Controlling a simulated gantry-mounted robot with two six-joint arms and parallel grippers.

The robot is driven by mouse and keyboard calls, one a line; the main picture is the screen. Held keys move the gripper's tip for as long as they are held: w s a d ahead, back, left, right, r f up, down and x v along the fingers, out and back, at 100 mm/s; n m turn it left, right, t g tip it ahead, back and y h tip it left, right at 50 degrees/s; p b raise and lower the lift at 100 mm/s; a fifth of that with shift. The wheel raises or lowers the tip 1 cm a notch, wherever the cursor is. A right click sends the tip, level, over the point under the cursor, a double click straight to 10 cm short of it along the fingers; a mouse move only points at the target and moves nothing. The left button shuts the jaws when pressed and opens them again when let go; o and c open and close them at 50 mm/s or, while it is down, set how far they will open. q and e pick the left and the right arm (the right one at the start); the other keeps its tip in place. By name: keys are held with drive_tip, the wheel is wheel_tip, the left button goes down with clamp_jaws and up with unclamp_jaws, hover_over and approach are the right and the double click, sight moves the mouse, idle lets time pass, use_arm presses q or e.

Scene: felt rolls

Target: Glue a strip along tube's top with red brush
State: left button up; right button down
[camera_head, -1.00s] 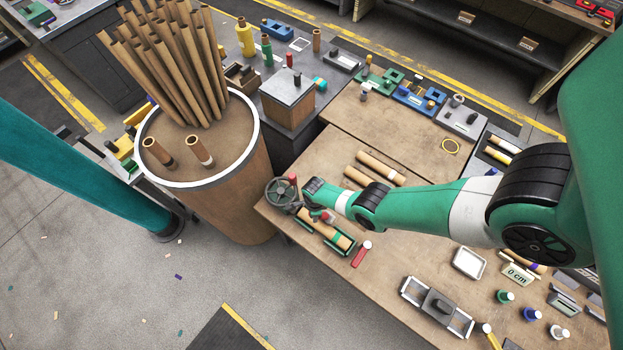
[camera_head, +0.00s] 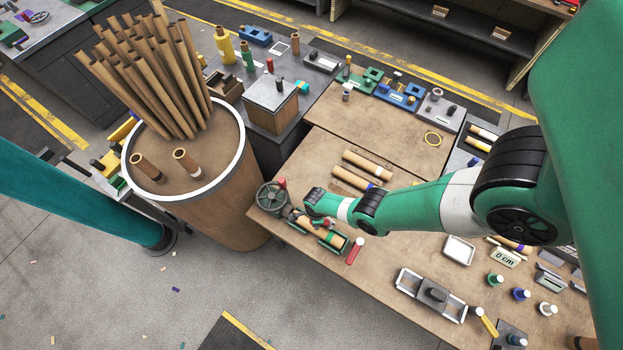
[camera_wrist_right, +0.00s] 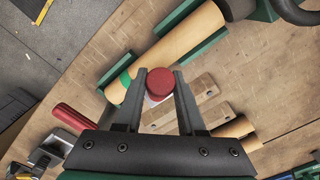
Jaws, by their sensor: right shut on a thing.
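A tan cardboard tube (camera_head: 327,238) lies in a green cradle (camera_head: 338,250) at the front left edge of the workbench. In the right wrist view the tube (camera_wrist_right: 185,43) runs diagonally, with a green band near its lower left end. My right gripper (camera_head: 325,220) is over the tube in the head view. In the right wrist view my right gripper (camera_wrist_right: 160,92) is shut on the red brush (camera_wrist_right: 160,83), whose round red end shows between the fingers. The bristles and any glue strip are hidden. My left gripper is not in view.
A handwheel (camera_head: 271,197) stands at the cradle's far left end. A red piece with a white top (camera_head: 354,250) lies just right of the cradle. Two loose tubes (camera_head: 366,165) lie behind my arm. A large drum (camera_head: 215,205) of tubes stands left.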

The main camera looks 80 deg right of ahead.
drive_tip(key=shift+s+a, duration=0.15)
drive_tip(key=shift+s, duration=0.25)
drive_tip(key=shift+s+a+p, duration=0.3)
drive_tip(key=shift+s+p, duration=0.05)
drive_tip(key=shift+s, duration=0.3)
drive_tip(key=shift+s+a+p, duration=0.25)
drive_tip(key=shift+s+p, duration=0.1)
drive_tip(key=shift+s, duration=0.3)
drive_tip(key=shift+s+f, duration=0.1)
drive_tip(key=shift+s, duration=0.1)
drive_tip(key=shift+s+a, duration=0.1)
drive_tip(key=shift+s+a+f+p, duration=0.1)
drive_tip(key=shift+s+a+p, duration=0.2)
drive_tip(key=shift+s, duration=0.4)
drive_tip(key=shift+s+a+p, duration=0.25)
drive_tip(key=shift+s+a, duration=0.05)
drive_tip(key=shift+s, duration=0.4)
